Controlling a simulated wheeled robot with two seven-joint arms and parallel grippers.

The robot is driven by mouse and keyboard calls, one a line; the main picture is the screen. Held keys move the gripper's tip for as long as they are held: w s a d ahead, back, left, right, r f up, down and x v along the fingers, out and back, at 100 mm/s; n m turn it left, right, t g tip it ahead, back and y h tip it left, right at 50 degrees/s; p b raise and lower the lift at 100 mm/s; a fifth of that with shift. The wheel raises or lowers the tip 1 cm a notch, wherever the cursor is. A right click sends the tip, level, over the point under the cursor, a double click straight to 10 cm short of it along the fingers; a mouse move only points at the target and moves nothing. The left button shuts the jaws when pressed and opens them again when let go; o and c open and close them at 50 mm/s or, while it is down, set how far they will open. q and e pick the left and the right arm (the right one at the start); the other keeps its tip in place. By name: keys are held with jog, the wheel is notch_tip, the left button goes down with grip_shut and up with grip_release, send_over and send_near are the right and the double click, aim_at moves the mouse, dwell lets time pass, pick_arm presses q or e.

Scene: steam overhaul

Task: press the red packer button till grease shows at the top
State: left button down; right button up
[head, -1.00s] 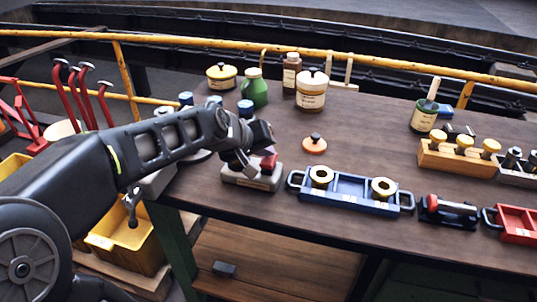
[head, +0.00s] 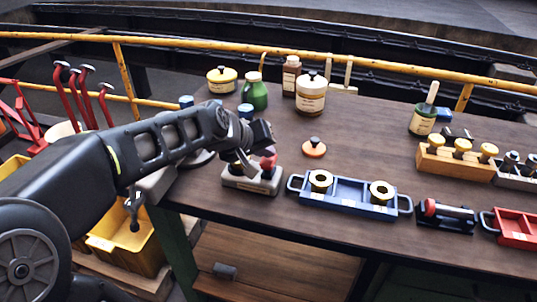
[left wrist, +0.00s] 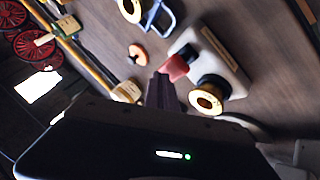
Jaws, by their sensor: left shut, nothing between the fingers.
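The packer has a pale grey base (head: 252,183) and stands near the table's front left edge. Its red button (head: 269,161) is on its right side, partly behind my left gripper (head: 249,164). In the left wrist view the red button (left wrist: 175,67) is right beside the tips of my shut fingers (left wrist: 161,80). I cannot tell whether they touch it. A brass-coloured ring (left wrist: 207,98) sits at the near end of the packer base (left wrist: 222,60) there. Grease at the top cannot be made out. My right gripper is not in view.
A blue tray (head: 350,202) with two brass rings stands just right of the packer. Jars and bottles (head: 311,95) stand at the back. A wooden rack (head: 455,164) and red tray (head: 515,222) are at right.

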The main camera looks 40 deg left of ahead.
aim_at(266, 161)
pick_arm(q)
jog(key=shift+r, duration=0.45)
notch_tip(266, 161, up, 5)
jog(key=p, duration=0.4)
dwell(0.7)
